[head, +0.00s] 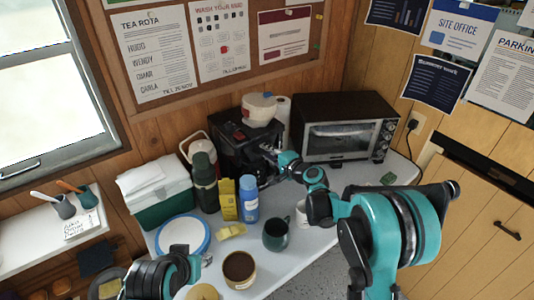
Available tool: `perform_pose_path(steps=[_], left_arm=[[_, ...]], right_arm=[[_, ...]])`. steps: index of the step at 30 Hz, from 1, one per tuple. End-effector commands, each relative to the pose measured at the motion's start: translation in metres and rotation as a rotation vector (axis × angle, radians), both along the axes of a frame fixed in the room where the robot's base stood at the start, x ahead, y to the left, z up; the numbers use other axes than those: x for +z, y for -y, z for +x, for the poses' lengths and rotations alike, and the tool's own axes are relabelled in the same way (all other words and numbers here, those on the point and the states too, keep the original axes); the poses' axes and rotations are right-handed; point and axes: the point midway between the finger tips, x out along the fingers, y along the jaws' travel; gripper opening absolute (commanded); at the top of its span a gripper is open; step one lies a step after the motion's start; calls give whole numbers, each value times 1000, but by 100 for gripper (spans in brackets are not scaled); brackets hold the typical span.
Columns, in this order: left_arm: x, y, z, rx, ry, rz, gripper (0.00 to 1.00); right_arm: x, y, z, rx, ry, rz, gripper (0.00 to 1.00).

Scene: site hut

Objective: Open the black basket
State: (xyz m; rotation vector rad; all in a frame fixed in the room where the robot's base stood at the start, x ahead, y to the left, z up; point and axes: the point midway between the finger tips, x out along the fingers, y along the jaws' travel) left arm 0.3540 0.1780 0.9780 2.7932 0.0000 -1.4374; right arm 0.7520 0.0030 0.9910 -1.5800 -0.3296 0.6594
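A boxy black appliance (233,133) stands at the back of the white table, left of the oven. I take its dark front to be the black basket, but the basket's edges and handle cannot be made out. My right gripper (268,156) reaches in from the right and is at the appliance's front right side. Its fingers are small and dark against the black body, so contact and opening cannot be told. My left gripper (190,254) is low at the left front, near the blue-rimmed plate (183,236) and well away from the appliance.
A dark green flask (204,182), yellow box (228,200) and blue bottle (249,199) stand before the appliance. A green mug (276,236), brown-filled cup (239,268) and white mug (302,213) are nearer. A toaster oven (340,130) stands right, a cooler (158,197) left.

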Motion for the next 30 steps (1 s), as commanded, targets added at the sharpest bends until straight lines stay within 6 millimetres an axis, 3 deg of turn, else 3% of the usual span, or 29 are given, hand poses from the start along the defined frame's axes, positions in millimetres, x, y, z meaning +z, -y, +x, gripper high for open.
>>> perform_pose_path(steps=[4, 6, 7, 16, 30], left_arm=[[0, 0, 0, 0, 0, 0, 40], [0, 0, 0, 0, 0, 0, 40], [0, 0, 0, 0, 0, 0, 40], [0, 0, 0, 0, 0, 0, 40], [-5, 0, 0, 0, 0, 0, 40]], right_arm=[[0, 0, 0, 0, 0, 0, 19], [0, 0, 0, 0, 0, 0, 3], [0, 0, 0, 0, 0, 0, 0], [0, 6, -6, -1, -1, 0, 0], [0, 73, -98, -3, 0, -1, 0]])
